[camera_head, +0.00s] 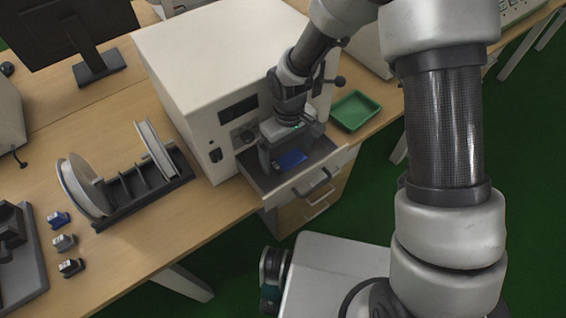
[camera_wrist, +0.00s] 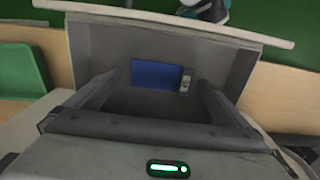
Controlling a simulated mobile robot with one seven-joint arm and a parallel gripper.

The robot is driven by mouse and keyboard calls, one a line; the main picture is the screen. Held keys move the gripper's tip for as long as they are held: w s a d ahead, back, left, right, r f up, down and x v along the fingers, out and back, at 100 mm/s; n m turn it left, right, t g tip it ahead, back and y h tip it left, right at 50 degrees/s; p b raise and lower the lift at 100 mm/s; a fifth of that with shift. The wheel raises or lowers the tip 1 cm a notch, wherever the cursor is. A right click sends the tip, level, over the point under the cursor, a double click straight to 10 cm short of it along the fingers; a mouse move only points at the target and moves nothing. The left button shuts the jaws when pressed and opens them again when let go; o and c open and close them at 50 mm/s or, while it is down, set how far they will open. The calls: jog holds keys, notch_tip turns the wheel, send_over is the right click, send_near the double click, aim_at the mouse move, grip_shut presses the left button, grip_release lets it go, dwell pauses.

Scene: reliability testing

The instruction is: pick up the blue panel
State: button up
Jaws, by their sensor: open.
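The blue panel (camera_head: 291,160) lies flat inside an open grey drawer (camera_head: 262,181) of the white machine. In the wrist view the blue panel (camera_wrist: 155,75) shows as a blue rectangle with a small metallic part (camera_wrist: 185,80) at its right end. My gripper (camera_head: 286,163) points down over the drawer, open, with nothing between its fingers. In the wrist view its two fingers (camera_wrist: 150,88) stand to the left and right of the panel, apart from it. How high the fingertips are above the panel is hard to tell.
The white machine (camera_head: 190,50) stands behind the drawer, close to my arm. A green tray (camera_head: 355,111) sits on the table to the right. A rack with reels (camera_head: 140,190) and several small blocks (camera_head: 66,242) are on the left.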

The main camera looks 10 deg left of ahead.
jog(key=shift+f, duration=0.2)
jog(key=c, duration=1.1)
jog(key=shift+r, duration=0.15)
notch_tip(320, 180, up, 28)
jog(key=p, duration=0.3)
jog(key=shift+f+b, duration=7.85)
jog(key=shift+f, duration=4.8)
